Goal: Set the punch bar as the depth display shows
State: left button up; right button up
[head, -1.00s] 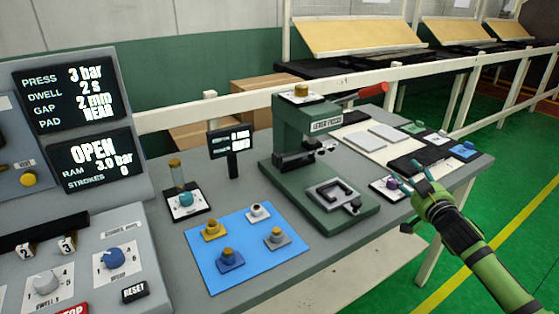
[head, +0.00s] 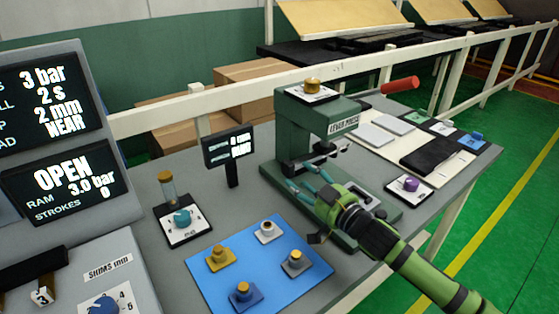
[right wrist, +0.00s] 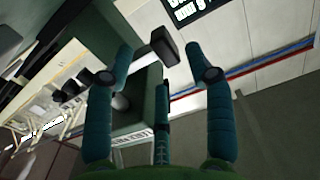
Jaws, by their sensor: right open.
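The green lever press (head: 300,125) stands on the bench with a red-handled lever (head: 398,86) at its right. A dark bar (head: 318,158) crosses under its head; I take it for the punch bar. The small depth display (head: 229,146) stands on a post left of the press; its white digits are too small to read surely. My right gripper (head: 309,183) is open in front of the press, below the head. In the right wrist view a dark block-ended bar (right wrist: 163,46) shows between the open fingertips, with gaps on both sides. My left gripper is out of view.
A blue mat (head: 258,268) with several knobbed blocks lies at the front. A teal-knob dial (head: 182,218) stands left of it, a purple-knob dial (head: 409,184) right of the press. The control panel (head: 60,195) reads OPEN, 3.0 bar, strokes 0.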

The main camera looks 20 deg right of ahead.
aim_at(294, 172)
jog(key=shift+w+a+r+p, duration=0.2)
jog(key=shift+w+r+p, duration=0.15)
jog(key=shift+w, duration=0.4)
jog(key=x, duration=0.4)
jog(key=shift+w+a+f+p, duration=0.1)
jog(key=shift+w+f+p, duration=0.1)
jog(key=shift+p, duration=0.15)
jog(key=shift+s, duration=0.1)
grip_shut()
